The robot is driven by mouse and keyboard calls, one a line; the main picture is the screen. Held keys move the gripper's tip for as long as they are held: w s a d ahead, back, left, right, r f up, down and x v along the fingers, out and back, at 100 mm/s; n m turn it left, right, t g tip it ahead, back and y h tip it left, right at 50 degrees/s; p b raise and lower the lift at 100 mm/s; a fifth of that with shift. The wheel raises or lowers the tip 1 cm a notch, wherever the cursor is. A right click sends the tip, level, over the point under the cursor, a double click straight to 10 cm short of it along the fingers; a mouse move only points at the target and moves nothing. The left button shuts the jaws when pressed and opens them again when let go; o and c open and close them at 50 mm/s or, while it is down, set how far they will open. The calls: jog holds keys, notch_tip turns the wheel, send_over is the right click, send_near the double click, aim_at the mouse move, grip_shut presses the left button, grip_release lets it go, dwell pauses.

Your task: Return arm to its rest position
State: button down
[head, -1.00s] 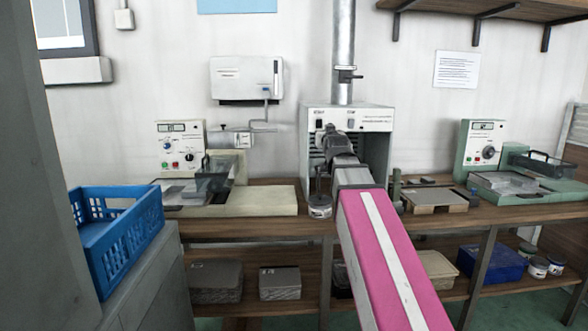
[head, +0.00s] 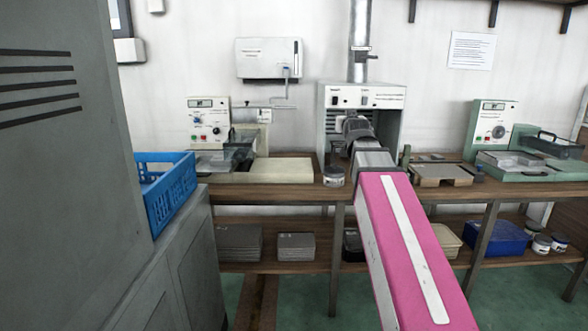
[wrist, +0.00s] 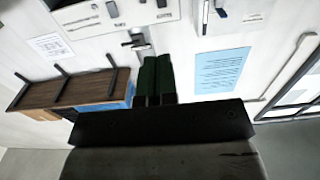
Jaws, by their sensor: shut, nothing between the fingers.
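My arm (head: 405,240), with pink and white covers, reaches forward over the wooden workbench (head: 280,190) in the head view. Its far end is in front of the white machine with the metal duct (head: 335,97). My gripper's fingers cannot be made out there. In the wrist view my gripper (wrist: 156,85) shows two dark green fingers side by side, shut, with nothing between them. They point toward the pale wall and touch nothing that I can see.
A blue crate (head: 168,195) sits on a grey cabinet (head: 165,270) at left. A tester (head: 208,122) stands left of the arm, a green one (head: 490,128) right. A glass jar (head: 333,176) stands close beside the arm. The wrist view shows a blue wall sheet (wrist: 219,70) and a wooden shelf (wrist: 75,90).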

jog(key=s+f+g, duration=0.2)
jog(key=f+g, duration=0.2)
jog(key=f, duration=1.1)
jog(key=s+f+g, duration=0.3)
jog(key=f+g, duration=0.1)
jog(key=f, duration=1)
jog(key=s+f+g, duration=0.5)
jog(key=s+f, duration=0.4)
jog(key=f, duration=0.3)
jog(key=s+f+g, duration=0.5)
jog(key=s+f, duration=0.5)
jog(key=f, duration=0.3)
jog(key=shift+s, duration=0.2)
jog(key=shift+d+f, duration=0.1)
